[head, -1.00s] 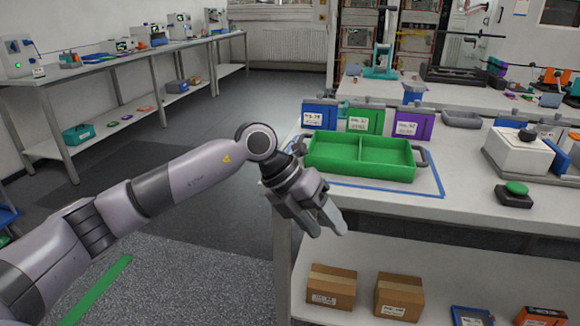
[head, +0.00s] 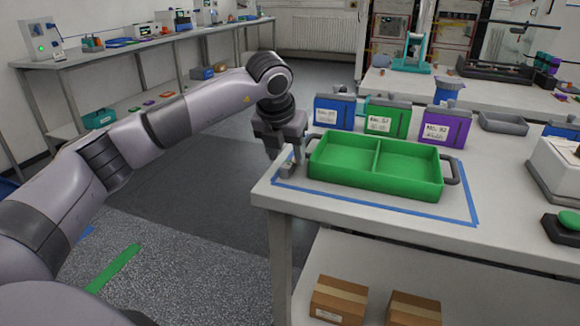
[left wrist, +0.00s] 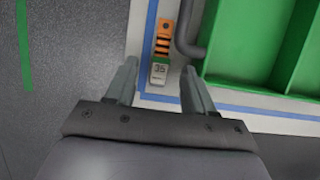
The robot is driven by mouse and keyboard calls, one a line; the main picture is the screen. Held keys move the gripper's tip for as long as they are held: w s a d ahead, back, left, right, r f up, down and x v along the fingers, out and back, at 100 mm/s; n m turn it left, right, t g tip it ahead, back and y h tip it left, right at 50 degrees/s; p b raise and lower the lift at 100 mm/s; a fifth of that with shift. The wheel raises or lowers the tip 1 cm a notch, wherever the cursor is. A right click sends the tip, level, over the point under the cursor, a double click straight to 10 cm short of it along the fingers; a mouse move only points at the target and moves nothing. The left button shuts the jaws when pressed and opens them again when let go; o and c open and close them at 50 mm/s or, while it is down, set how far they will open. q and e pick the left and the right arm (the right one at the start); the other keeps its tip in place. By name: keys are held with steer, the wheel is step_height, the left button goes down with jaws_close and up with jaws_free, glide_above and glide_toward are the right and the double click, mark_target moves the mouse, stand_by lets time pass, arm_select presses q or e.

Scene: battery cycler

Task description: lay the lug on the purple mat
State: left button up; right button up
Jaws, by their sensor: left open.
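The lug (left wrist: 160,55), a small piece with an orange and black striped part and a grey end marked 35, lies on the white table in the left wrist view. It is between the blue tape line and the green tray's left handle. My left gripper (head: 288,160) is open and points down over the table's left corner. In the left wrist view its fingers (left wrist: 158,80) stand on either side of the lug's grey end, with nothing held. In the head view the gripper mostly hides the lug. A small purple flat piece (head: 149,102) lies on the far left bench's lower shelf; I cannot tell whether it is the mat. My right gripper is not seen.
The green two-part tray (head: 376,165) stands just right of the gripper, its grey handle (left wrist: 187,30) close to the lug. Blue (head: 333,112), green (head: 386,118) and purple (head: 445,128) labelled boxes stand behind it. Cardboard boxes (head: 339,299) sit on the shelf below.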

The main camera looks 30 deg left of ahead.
mark_target(291, 164)
arm_select(q)
steer(key=shift+x, duration=1.4)
steer(key=shift+w, duration=0.1)
jaws_close()
